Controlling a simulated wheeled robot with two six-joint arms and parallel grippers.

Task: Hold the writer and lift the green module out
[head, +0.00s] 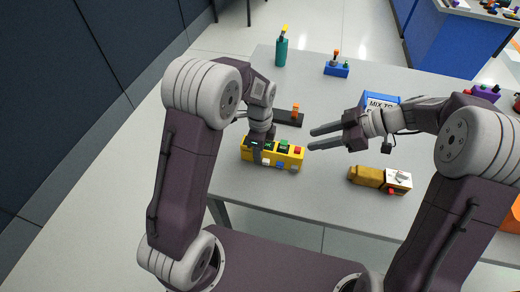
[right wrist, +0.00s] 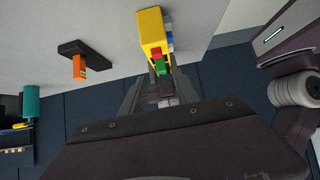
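The yellow writer (head: 290,164) stands on the table with coloured modules along its top and front side. The green module (head: 283,143) sits in its top row, beside a red one at the right end; it also shows in the right wrist view (right wrist: 160,68). My left gripper (head: 257,153) comes down over the writer's left part, one finger against its front; the far finger is hidden. It looks shut on the writer. My right gripper (head: 311,139) is open and empty, just right of the writer, fingers pointing left towards it.
Behind the writer is a dark base (head: 286,119) with an orange piece. A brown and white item (head: 380,179) lies to the right. A blue box (head: 378,101), a blue block (head: 337,70) and a teal bottle (head: 281,53) stand farther back. The table's front right is mostly clear.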

